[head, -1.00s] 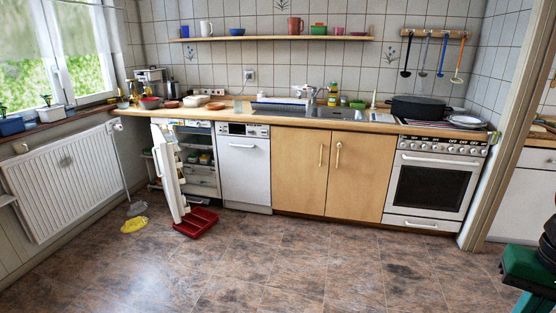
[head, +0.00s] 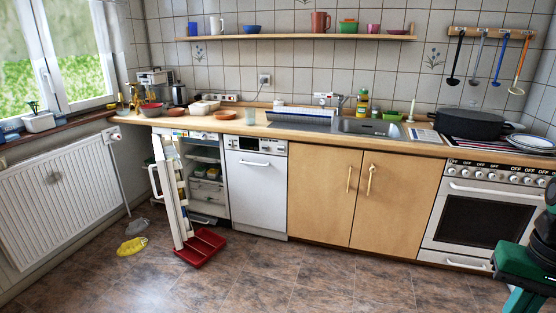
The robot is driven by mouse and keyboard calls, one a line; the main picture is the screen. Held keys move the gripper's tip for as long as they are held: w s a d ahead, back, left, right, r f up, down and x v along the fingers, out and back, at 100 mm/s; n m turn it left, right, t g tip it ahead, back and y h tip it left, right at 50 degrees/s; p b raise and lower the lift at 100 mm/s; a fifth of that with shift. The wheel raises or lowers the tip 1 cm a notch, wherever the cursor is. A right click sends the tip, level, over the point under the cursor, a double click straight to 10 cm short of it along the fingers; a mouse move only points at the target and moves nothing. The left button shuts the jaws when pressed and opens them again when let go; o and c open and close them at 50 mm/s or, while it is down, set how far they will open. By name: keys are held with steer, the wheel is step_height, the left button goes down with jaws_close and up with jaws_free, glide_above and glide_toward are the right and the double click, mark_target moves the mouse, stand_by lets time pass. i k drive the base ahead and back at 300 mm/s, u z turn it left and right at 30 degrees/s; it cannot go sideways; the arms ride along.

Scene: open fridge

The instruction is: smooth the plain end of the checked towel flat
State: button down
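I cannot make out a checked towel in this view. A small flat patterned item (head: 425,135) lies on the counter left of the hob, too small to tell what it is. My gripper is not in view. Only green and black parts of my own body show at the right edge.
The fridge door (head: 172,195) stands open, with a red tray (head: 202,247) low in front of it. A yellow flat item (head: 132,246) and a grey one (head: 137,227) lie on the floor near the radiator (head: 62,195). The tiled floor (head: 330,285) ahead is clear.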

mark_target(297, 110)
steer(key=u, duration=0.05)
steer(key=i, duration=3.8)
steer(key=z, duration=0.05)
